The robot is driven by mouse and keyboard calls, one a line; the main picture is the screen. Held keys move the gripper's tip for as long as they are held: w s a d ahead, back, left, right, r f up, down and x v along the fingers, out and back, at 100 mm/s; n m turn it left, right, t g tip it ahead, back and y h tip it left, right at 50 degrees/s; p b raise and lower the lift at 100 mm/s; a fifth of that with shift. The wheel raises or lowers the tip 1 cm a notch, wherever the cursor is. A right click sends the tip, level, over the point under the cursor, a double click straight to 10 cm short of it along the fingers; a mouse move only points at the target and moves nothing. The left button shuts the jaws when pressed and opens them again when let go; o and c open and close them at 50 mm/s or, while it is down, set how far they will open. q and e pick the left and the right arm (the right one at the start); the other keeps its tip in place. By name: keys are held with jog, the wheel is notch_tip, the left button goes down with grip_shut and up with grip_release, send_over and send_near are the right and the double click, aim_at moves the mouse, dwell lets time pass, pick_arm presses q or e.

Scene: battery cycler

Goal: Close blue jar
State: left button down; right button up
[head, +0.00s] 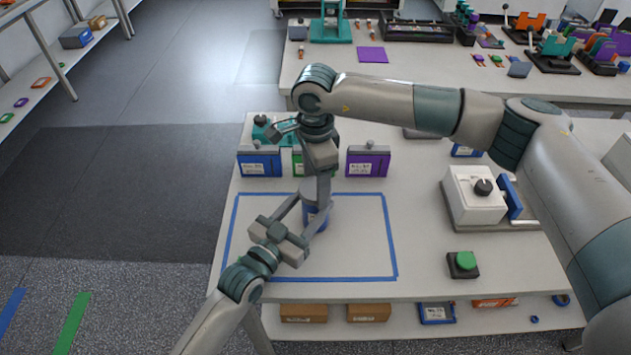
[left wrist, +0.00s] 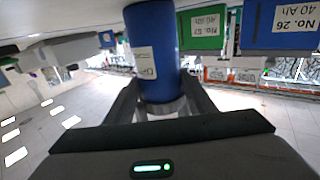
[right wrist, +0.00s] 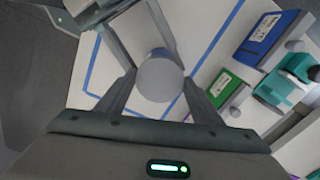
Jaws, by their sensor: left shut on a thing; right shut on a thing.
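The blue jar (head: 317,216) stands upright inside the blue taped rectangle on the table. In the left wrist view the blue jar (left wrist: 152,45) has a white label and appears inverted. My left gripper (head: 312,214) reaches in low from the left, shut around the jar. My right gripper (head: 316,190) points straight down above the jar. In the right wrist view the round grey lid (right wrist: 160,82) lies between its fingers, covering most of the jar's top, with a little blue beside it. The fingers hide the rim, so I cannot tell how the lid is seated.
A blue box (head: 260,165), a green box (head: 299,163) and a purple box (head: 368,163) stand behind the taped area. A white device with a black knob (head: 474,196) and a green button (head: 463,264) are at the right. The taped area (head: 355,250) is otherwise clear.

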jog(key=m, duration=0.6)
jog(key=o, duration=1.3)
jog(key=shift+c, duration=0.2)
jog(key=shift+r, duration=0.15)
notch_tip(320, 180, up, 12)
pick_arm(q)
jog(key=c, duration=0.7)
grip_release()
jog(key=shift+s+a, duration=0.1)
pick_arm(e)
jog(key=shift+f, duration=0.2)
